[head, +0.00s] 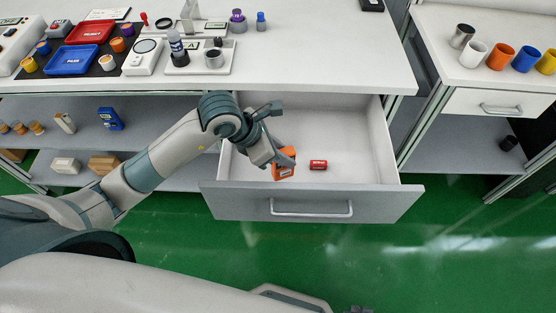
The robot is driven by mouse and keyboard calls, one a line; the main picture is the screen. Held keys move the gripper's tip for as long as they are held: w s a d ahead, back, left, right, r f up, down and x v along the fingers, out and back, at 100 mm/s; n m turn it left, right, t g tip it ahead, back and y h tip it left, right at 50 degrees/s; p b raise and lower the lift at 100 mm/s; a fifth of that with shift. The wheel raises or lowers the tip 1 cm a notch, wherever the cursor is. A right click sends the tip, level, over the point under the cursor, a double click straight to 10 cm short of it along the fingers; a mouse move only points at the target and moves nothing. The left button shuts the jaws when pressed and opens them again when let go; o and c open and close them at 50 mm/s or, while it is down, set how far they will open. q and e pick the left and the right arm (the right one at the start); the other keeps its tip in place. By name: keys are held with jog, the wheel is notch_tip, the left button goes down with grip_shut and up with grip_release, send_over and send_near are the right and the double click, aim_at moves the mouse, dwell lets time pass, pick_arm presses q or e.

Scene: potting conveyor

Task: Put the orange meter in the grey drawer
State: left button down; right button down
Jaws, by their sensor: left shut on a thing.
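The orange meter (284,171) is a small orange block with a dark and pale face. My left gripper (284,157) is shut on its upper part. It holds the meter inside the outline of the open grey drawer (312,203), near the front wall and left of the middle. I cannot tell whether the meter touches the drawer floor. The drawer is pulled out below the white worktop and has a bar handle. A dark piece at the bottom edge seems to be my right gripper (360,309), mostly cut off, so its jaws cannot be read.
A small red box (318,165) lies in the drawer, just right of the meter. The worktop (330,60) above carries trays, cups and instruments, with free room at its right. Shelves at left hold boxes. Another bench (490,80) at right holds coloured cups. Green floor is clear in front.

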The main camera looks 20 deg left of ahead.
pick_arm(q)
jog(key=shift+w+a+f, duration=0.15)
jog(key=shift+a+f, duration=0.3)
jog(key=shift+a, duration=0.3)
pick_arm(e)
jog(key=shift+a, duration=0.5)
pick_arm(q)
jog(key=shift+f+p, duration=0.3)
jog(key=shift+f, duration=1.8)
pick_arm(e)
jog(key=shift+w+d, duration=0.3)
jog(key=shift+d, duration=0.05)
